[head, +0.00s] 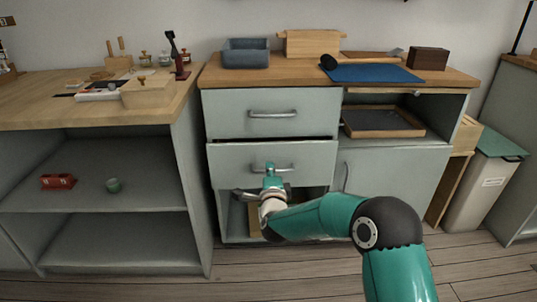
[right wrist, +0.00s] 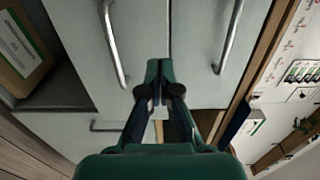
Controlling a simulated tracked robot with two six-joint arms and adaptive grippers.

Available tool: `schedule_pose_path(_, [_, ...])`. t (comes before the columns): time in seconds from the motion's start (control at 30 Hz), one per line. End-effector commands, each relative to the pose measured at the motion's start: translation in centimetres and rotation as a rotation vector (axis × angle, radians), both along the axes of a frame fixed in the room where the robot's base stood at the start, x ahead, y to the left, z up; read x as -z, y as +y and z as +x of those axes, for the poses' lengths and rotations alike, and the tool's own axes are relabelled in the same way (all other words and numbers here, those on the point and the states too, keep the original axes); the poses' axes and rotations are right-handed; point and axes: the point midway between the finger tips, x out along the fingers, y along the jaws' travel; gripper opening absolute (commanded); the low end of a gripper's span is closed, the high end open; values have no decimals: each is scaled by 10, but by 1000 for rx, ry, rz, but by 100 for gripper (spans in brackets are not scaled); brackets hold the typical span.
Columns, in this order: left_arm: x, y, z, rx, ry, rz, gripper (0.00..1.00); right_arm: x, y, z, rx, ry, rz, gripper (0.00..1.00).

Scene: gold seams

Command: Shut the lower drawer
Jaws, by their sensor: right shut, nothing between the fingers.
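The lower drawer (head: 228,161) is a pale grey-green front with a metal bar handle (head: 286,168), under the upper drawer (head: 228,113). A thin dark gap shows along its top edge, so it stands slightly out. In the right wrist view, turned sideways, the lower drawer (right wrist: 85,45) is on the left and the upper drawer (right wrist: 200,70) on the right. My right gripper (head: 270,170) is shut and empty in front of the lower drawer, by its handle. In the right wrist view its fingertips (right wrist: 160,72) are together; contact with the front cannot be told. My left gripper is out of view.
An open compartment with a box (right wrist: 22,50) lies below the drawers. To the right are a cupboard door (head: 390,185) and an open shelf with a tray (head: 382,123). A blue bin (head: 246,53) and a blue mat (head: 372,74) lie on the wooden top.

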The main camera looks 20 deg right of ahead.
Motion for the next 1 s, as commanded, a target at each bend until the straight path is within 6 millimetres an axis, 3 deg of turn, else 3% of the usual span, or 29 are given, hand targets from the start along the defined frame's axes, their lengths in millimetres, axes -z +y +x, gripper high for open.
schedule_pose_path(0.2, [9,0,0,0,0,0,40,2,-10,37,1,-2,-1,0])
schedule_pose_path(0.5, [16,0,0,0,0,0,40,1,-21,76,2,-2,-1,0])
schedule_pose_path(0.7, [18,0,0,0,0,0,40,1,-24,90,2,0,-1,0])
schedule_pose_path(1.0, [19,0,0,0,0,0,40,0,-26,95,0,0,-1,0])
